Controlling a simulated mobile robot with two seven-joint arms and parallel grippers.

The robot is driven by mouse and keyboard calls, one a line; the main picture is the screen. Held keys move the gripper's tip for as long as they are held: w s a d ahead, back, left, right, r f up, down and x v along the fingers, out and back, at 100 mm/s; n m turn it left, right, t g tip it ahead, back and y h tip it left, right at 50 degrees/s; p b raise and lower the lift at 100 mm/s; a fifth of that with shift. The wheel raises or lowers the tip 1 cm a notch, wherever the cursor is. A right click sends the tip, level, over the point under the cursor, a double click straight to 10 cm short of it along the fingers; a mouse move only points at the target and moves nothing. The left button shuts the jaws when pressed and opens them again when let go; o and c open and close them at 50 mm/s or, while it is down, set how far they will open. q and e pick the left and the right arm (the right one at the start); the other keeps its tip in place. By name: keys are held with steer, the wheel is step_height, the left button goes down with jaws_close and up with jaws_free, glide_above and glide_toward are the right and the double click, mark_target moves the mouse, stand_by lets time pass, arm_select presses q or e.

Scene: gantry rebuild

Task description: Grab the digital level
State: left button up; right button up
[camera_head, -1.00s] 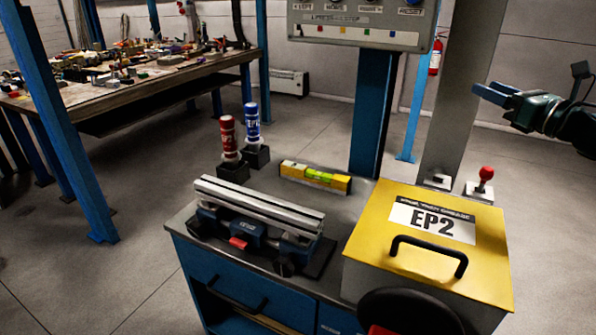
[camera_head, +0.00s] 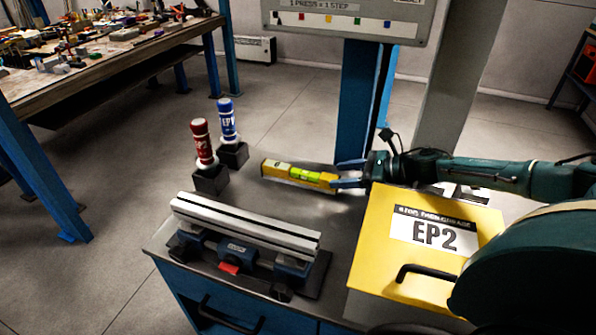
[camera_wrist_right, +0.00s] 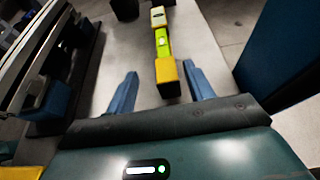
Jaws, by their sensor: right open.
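The digital level (camera_head: 299,174) is a yellow bar with a bright green window, lying on the grey top of the workbench behind the vise. It also shows in the right wrist view (camera_wrist_right: 162,47), its near yellow end close to the fingertips. My right gripper (camera_head: 350,174) is open at the level's right end, with its blue fingers pointing left. In the right wrist view the open fingers (camera_wrist_right: 160,72) stand to either side of the near end, with gaps on both sides. My left gripper is not in view.
A vise (camera_head: 245,240) with pale jaws stands in front of the level. Red (camera_head: 203,145) and blue (camera_head: 228,120) bottles stand in black holders at left. A yellow EP2 box (camera_head: 425,250) sits below my right arm. A blue post (camera_head: 360,110) rises behind.

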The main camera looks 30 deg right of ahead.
mark_target(313, 174)
steer(key=x, duration=0.2)
steer(key=p+x, duration=0.2)
steer(key=x, duration=0.1)
steer(key=shift+w+r, duration=0.15)
steer(key=shift+w, duration=0.4)
steer(key=shift+w+a+f, duration=0.1)
steer(key=shift+w+f, duration=0.05)
steer(key=shift+f, duration=0.05)
steer(key=shift+c, duration=0.2)
steer(key=shift+r, duration=0.1)
jaws_close()
